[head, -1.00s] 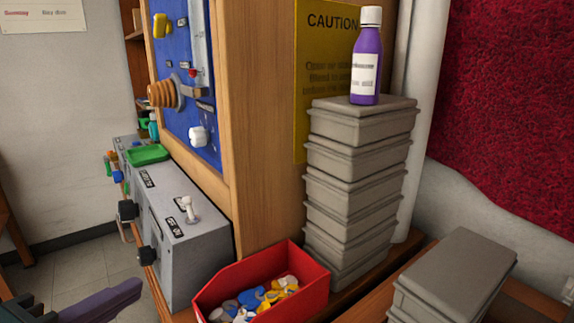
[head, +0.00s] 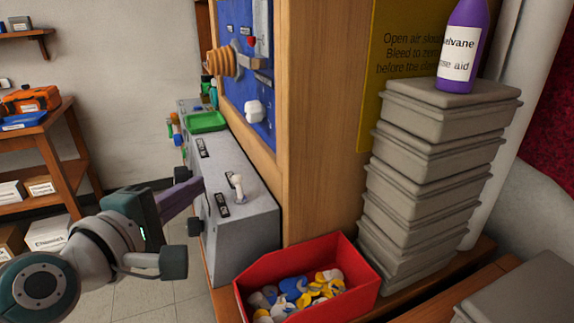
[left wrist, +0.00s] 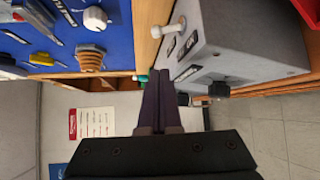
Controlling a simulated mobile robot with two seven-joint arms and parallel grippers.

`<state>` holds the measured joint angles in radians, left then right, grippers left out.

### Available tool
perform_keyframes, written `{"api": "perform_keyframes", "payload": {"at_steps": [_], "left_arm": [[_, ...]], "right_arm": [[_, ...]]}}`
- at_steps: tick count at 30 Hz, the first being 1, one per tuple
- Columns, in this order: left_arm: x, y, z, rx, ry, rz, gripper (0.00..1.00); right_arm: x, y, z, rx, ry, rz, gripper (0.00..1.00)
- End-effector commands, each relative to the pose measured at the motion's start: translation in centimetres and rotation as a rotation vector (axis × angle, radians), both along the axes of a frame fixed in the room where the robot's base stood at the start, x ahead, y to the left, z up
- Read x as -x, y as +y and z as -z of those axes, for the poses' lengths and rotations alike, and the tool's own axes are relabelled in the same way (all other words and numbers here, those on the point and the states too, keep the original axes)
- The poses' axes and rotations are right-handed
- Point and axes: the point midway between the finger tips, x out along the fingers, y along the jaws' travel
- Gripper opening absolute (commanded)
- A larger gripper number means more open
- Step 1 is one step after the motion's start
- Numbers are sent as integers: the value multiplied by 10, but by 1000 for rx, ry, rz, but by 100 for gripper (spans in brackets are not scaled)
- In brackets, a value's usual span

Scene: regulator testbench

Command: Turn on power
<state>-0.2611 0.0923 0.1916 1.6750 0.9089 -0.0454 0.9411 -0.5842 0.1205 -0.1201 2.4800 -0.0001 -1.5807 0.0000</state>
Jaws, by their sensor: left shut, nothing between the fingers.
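A grey power box (head: 240,230) stands on the bench at centre left in the head view. A white toggle switch (head: 238,187) rises from its top beside black labels. Black knobs sit on its front face. My left gripper (head: 198,187) is shut and empty, just left of the box's front face near its upper edge. In the left wrist view the purple fingers (left wrist: 162,75) are together, with the toggle (left wrist: 168,29) above and right of the tips, apart from them. The box (left wrist: 235,50) fills the upper right there. My right gripper is out of view.
A red bin (head: 345,270) of colourful parts stands right of the box. Stacked grey containers (head: 430,160) carry a purple bottle (head: 463,45). Open floor lies left.

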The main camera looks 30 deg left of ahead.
Motion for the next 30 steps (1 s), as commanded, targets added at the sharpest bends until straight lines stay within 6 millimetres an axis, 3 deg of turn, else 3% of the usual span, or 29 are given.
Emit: {"api": "perform_keyframes", "payload": {"at_steps": [3,10,12,18,30], "left_arm": [[-26,4,5,-1,-3,1,0],[-66,10,12,-1,-1,1,0],[-57,-3,5,4,4,2,0],[-46,-21,2,1,3,2,0],[-44,-25,2,-1,1,1,0]], "right_arm": [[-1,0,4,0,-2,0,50],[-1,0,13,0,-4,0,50],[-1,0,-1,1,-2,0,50],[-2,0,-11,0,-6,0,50],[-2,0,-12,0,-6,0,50]]}}
